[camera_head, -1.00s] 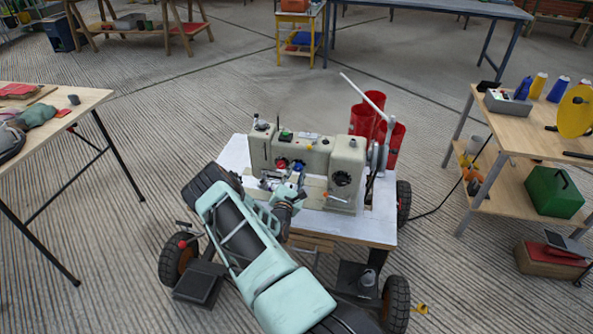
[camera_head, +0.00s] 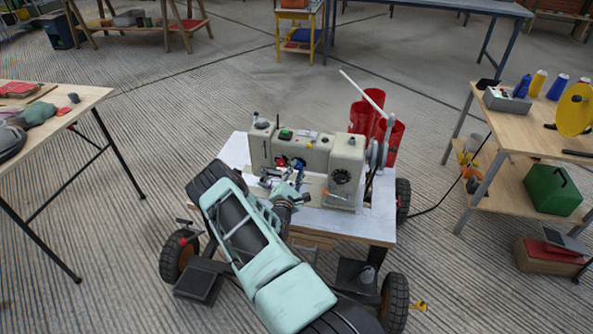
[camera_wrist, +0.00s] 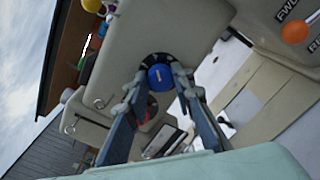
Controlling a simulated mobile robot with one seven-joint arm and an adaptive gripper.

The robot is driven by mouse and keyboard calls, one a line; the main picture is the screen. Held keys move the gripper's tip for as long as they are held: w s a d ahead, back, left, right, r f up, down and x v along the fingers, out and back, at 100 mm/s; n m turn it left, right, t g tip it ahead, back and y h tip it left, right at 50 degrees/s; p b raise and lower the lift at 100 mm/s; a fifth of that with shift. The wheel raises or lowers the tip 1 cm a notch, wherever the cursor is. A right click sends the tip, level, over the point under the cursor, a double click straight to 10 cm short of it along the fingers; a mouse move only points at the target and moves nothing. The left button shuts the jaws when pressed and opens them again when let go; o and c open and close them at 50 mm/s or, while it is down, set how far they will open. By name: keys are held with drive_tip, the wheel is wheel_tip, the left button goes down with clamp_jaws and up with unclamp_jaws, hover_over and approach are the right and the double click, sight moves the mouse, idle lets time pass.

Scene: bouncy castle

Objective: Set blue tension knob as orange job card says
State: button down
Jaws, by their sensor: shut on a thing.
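The blue tension knob (camera_wrist: 161,77) shows in the wrist view as a round cap with a short pale mark, set in a dark ring on the beige sewing machine (camera_wrist: 128,52). My gripper (camera_wrist: 162,82) is shut on the knob, with one fingertip at each side of it. In the head view my gripper (camera_head: 297,178) reaches the front of the machine (camera_head: 318,153), and my arm and fingers partly hide the knob there. I cannot make out an orange job card in either view.
The machine stands on a white-topped table (camera_head: 236,150). A red knob (camera_head: 281,161) is left of my gripper. A dial (camera_head: 342,176) is to the right. A wooden bench (camera_head: 545,135) is at right, with open floor between.

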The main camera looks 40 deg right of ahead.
drive_tip(key=c, duration=1.7)
unclamp_jaws()
drive_tip(key=shift+o, duration=0.2)
drive_tip(key=v, duration=1.2)
